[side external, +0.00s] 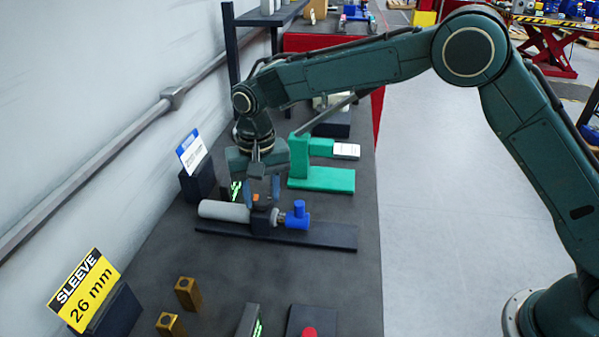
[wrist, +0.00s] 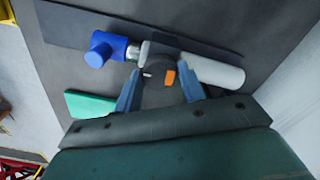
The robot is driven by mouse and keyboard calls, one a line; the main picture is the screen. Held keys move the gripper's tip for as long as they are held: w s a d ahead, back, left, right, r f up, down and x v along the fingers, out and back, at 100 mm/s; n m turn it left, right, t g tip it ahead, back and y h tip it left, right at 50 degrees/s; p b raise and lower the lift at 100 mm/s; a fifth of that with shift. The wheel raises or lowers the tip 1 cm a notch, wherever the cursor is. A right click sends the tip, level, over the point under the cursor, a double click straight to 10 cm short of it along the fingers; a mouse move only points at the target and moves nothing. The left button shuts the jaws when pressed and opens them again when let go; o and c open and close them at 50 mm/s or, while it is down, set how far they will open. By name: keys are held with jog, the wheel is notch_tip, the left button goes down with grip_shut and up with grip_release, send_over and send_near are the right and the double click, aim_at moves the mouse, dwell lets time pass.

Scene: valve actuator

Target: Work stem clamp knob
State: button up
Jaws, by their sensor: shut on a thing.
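The valve actuator lies on a dark base plate (side external: 332,237). It has a grey cylinder (side external: 224,211), a dark clamp block (side external: 262,224) and a blue fitting (side external: 298,216) on the right. The cylinder (wrist: 218,75) and blue fitting (wrist: 106,49) also show in the wrist view. The stem clamp knob (wrist: 157,81) is dark and round, with an orange mark and a short white line. My gripper (wrist: 160,88) points down over it, one finger on each side, shut on the knob. In the side view my gripper (side external: 259,193) partly hides the knob.
A green fixture (side external: 322,178) stands just behind the actuator. A blue-and-white sign (side external: 191,152) and a yellow "SLEEVE 26 mm" sign (side external: 84,289) stand along the wall side. Two brass blocks (side external: 187,293) and a red knob (side external: 308,332) are nearer the front. The bench between is clear.

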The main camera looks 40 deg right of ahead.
aim_at(262, 198)
jog(key=n, duration=0.7)
jog(key=shift+r+n, duration=0.1)
jog(key=shift+n, duration=0.2)
jog(key=n, duration=0.4)
jog(key=shift+n, duration=1.9)
jog(key=o, duration=1)
notch_tip(262, 198, up, 14)
jog(key=shift+f, duration=0.1)
